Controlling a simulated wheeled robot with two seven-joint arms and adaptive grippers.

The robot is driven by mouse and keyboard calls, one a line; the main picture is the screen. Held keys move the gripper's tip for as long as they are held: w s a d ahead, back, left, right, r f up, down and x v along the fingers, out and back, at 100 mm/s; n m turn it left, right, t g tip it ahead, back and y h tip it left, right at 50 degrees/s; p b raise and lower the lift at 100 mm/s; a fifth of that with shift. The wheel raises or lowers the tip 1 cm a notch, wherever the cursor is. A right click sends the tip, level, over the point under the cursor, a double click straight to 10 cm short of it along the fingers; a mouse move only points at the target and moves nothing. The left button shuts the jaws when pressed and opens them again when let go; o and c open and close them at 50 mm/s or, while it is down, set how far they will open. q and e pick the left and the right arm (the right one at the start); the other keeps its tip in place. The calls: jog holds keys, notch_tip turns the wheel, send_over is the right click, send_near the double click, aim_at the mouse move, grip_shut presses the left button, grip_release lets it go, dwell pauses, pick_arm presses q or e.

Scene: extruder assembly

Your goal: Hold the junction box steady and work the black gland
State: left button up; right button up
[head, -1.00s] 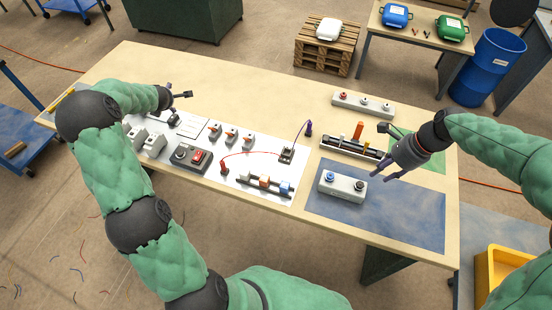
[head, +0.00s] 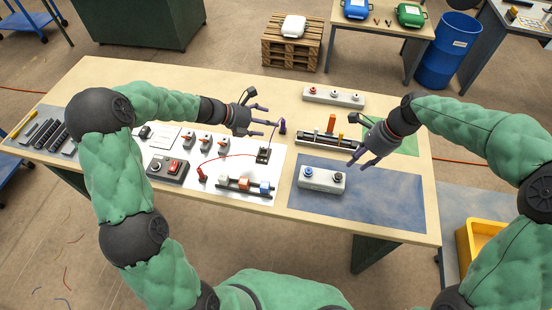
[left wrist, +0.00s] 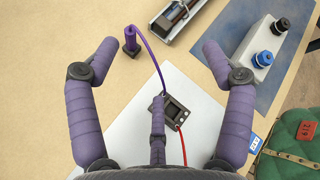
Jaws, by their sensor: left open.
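The white junction box (head: 323,183) lies on the blue mat, with a blue gland (head: 308,172) and a black gland (head: 338,177) on top. My right gripper (head: 358,166) is just up and right of the black gland in the head view, fingers apart and empty. My left gripper (head: 268,116) is open and empty over the table's middle, left of the box. It also shows wide open in the left wrist view (left wrist: 157,55).
Below my left gripper are a small black device (left wrist: 175,112) and a purple post (left wrist: 130,40) with a purple cable. A rail (head: 322,141) stands behind the box, and another white box (head: 334,97) farther back. The blue mat (head: 390,205) is bare right of the box.

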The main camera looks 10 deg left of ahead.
pick_arm(q)
jog(key=s+d+f+n+g+h, duration=0.1)
jog(key=s+d+g+h, duration=0.15)
jog(key=s+d, duration=0.2)
jog(key=n+g, duration=0.3)
jog(key=g, duration=0.1)
send_near(303, 175)
jog(key=shift+w+a+f, duration=0.15)
jog(key=shift+w+f, duration=0.25)
jog(key=x, duration=1)
jog(key=shift+d+f, duration=0.2)
jog(key=c, duration=1.1)
pick_arm(e)
jog(key=shift+o, duration=0.4)
pick_arm(q)
jog(key=shift+f, duration=0.1)
